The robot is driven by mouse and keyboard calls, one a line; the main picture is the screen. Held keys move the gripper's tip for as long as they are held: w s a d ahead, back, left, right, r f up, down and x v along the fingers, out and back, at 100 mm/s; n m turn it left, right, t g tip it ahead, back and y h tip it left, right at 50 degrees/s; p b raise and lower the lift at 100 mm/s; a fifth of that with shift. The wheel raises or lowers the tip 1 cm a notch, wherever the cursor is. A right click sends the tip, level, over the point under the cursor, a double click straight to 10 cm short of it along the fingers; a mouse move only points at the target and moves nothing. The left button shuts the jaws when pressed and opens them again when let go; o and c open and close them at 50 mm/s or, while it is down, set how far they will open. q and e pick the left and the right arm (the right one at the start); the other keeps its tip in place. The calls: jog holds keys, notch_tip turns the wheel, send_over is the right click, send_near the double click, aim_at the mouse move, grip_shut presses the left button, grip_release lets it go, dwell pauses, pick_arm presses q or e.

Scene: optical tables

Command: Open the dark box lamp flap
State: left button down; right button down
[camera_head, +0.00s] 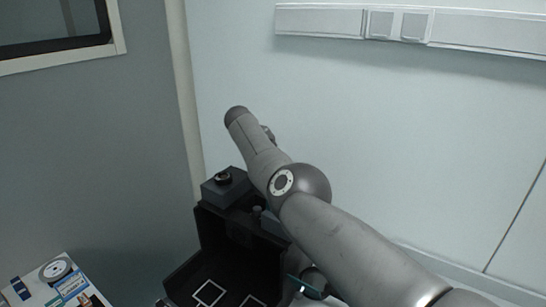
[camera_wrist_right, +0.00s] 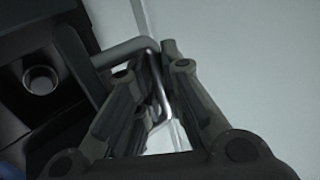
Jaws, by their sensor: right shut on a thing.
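The dark box (camera_head: 213,228) stands at the bottom centre of the head view, with its black inside and white square outlines on its floor showing. My right arm crosses in front of its right side and hides part of it. In the right wrist view my right gripper (camera_wrist_right: 152,62) is shut on a bent metal rod handle (camera_wrist_right: 128,51), which runs in from dark box parts on the left and down between the fingers. I cannot tell how far the lamp flap is open. My left gripper is not in view.
A dark block with a round fitting (camera_head: 223,179) sits on top of the box at the back. A white board with small items (camera_head: 58,284) lies at the lower left. The wall behind is bare up to a white cable rail (camera_head: 320,21).

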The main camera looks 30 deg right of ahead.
dwell(0.3)
jog(key=c, duration=1.5)
grip_release()
jog(key=shift+s, duration=0.1)
jog(key=v, duration=1.2)
jog(key=shift+a, duration=0.1)
